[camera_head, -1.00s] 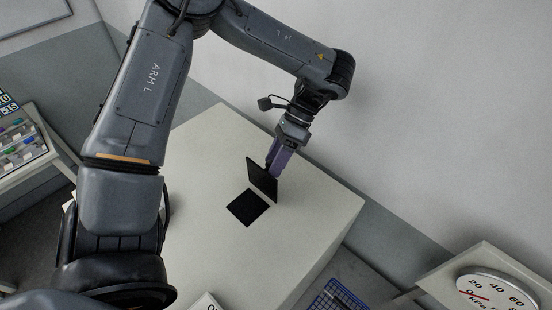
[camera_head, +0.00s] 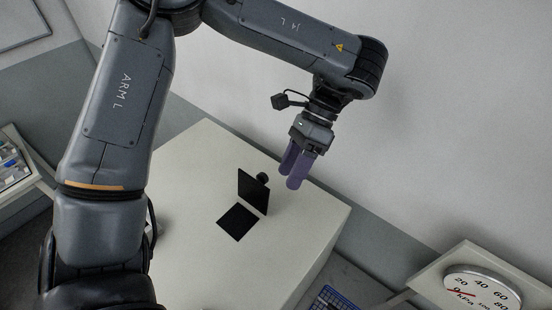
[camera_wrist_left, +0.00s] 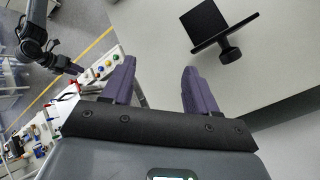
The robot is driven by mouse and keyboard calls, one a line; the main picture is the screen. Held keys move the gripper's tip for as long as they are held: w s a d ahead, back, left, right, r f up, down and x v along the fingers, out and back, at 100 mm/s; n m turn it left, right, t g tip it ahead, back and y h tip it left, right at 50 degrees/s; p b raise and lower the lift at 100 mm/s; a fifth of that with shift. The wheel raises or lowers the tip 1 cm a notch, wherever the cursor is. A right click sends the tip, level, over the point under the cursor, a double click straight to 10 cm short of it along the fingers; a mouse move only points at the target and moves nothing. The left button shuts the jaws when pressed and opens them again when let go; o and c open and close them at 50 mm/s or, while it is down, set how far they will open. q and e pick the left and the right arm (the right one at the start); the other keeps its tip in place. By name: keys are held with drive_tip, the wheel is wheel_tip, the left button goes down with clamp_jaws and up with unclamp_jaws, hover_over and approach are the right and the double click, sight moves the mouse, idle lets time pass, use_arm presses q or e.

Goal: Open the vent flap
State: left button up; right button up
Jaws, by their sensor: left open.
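The vent flap (camera_head: 252,191) is a black square plate standing up on the white box, beside a dark square opening (camera_head: 238,222). A black round knob (camera_head: 263,178) is on its far side. My left gripper (camera_head: 291,183) has purple fingers, is open and empty, and is to the right of the flap, apart from it. In the left wrist view, the fingers (camera_wrist_left: 157,72) are spread, and the flap (camera_wrist_left: 225,34) shows nearly edge-on with its knob (camera_wrist_left: 231,54). My right gripper (camera_wrist_left: 72,68) shows small at the left there; its jaws are too small to read.
The white box top (camera_head: 195,160) is clear around the vent. A pressure gauge (camera_head: 482,290) is at lower right, with a blue grid-like item (camera_head: 335,298) left of it. A bench with parts (camera_head: 12,165) is at the left.

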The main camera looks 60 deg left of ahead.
use_arm(q)
drive_tip(key=shift+w+d+r+p, duration=0.25)
drive_tip(key=shift+d+r, duration=0.15)
drive_tip(key=shift+d, duration=0.2)
drive_tip(key=shift+w+d+r+p, duration=0.25)
drive_tip(key=shift+d+r, duration=0.1)
drive_tip(key=shift+d, duration=0.2)
drive_tip(key=shift+c, duration=0.4)
